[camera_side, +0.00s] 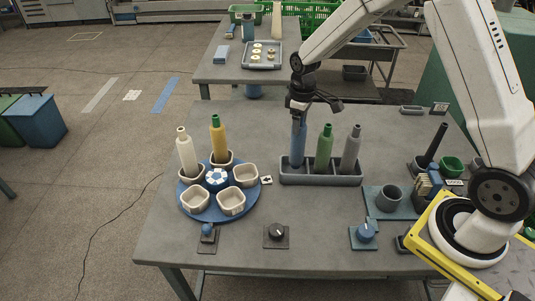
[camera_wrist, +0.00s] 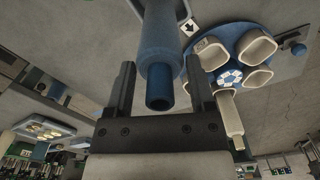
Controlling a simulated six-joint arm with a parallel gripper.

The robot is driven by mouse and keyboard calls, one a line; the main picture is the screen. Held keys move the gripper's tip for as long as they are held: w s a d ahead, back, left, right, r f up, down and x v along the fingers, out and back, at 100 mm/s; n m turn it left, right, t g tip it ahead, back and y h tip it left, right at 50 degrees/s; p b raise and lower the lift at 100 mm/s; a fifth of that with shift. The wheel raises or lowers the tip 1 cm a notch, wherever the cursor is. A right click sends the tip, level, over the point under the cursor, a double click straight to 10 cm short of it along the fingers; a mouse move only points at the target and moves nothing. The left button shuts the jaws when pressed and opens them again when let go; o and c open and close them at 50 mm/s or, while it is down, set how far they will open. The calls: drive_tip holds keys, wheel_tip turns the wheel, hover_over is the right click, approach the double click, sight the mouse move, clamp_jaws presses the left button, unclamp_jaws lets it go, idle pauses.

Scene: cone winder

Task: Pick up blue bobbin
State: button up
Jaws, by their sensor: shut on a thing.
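The blue bobbin (camera_side: 299,143) stands upright in the left end of the grey rack (camera_side: 321,179). In the side view my gripper (camera_side: 303,104) is at its top, pointing down. In the wrist view the blue bobbin (camera_wrist: 162,60) runs between the two fingers of my gripper (camera_wrist: 158,80), with its narrow open end toward the camera. My gripper is shut on the blue bobbin. The bobbin's lower end is inside the rack and hidden.
A green bobbin (camera_side: 324,147) and a grey bobbin (camera_side: 351,150) stand in the same rack, to the right. A blue turntable (camera_side: 218,212) with several cups holds a white bobbin (camera_side: 186,152) and a yellow bobbin (camera_side: 218,138). Knobs line the front edge. A dark post (camera_side: 436,145) stands at right.

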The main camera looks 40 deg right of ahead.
drive_tip(key=s+a+r, duration=0.1)
drive_tip(key=s+r, duration=0.8)
drive_tip(key=s, duration=0.4)
drive_tip(key=shift+s+a+r, duration=0.2)
drive_tip(key=shift+s, duration=0.15)
drive_tip(key=shift+r, duration=0.1)
idle(0.3)
wheel_tip(320, 180, up, 6)
idle(1.1)
drive_tip(key=shift+w, duration=0.1)
